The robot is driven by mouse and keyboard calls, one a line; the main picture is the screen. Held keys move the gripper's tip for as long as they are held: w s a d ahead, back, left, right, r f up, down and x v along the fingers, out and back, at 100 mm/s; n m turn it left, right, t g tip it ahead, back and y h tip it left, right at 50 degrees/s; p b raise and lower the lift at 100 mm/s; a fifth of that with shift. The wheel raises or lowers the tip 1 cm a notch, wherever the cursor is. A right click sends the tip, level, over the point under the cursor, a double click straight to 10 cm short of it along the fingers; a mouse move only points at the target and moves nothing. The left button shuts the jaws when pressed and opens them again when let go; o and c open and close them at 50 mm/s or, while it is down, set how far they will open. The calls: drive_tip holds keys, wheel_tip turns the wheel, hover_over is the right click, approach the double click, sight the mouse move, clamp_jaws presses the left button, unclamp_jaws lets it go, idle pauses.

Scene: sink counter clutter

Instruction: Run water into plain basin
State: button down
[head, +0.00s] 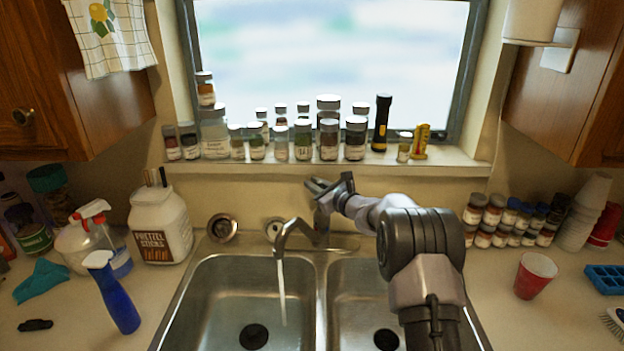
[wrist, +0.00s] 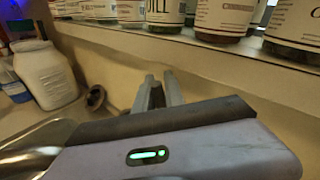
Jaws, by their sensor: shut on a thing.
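The steel faucet (head: 297,230) stands behind the divider of a double sink, its spout turned over the left basin (head: 225,290). A thin stream of water (head: 282,290) falls from the spout into the left basin, to the right of its dark drain. The right basin (head: 355,300) has a dark drain and no stream falls into it; my arm covers part of it. My gripper (head: 330,187) is at the top of the faucet, shut on the faucet handle, which is mostly hidden. In the wrist view, the gripper fingers (wrist: 158,92) point away below the sill; the handle cannot be made out.
A pretzel tub (head: 160,225) and a blue spray bottle (head: 113,294) stand left of the sink. A red cup (head: 535,275) and stacked jars (head: 505,222) stand at right.

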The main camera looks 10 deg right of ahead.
drive_tip(key=c, duration=1.4)
unclamp_jaws()
drive_tip(key=p+v, duration=0.1)
drive_tip(key=v, duration=1.6)
drive_tip(key=shift+s+d, duration=0.15)
drive_tip(key=shift+s, duration=0.05)
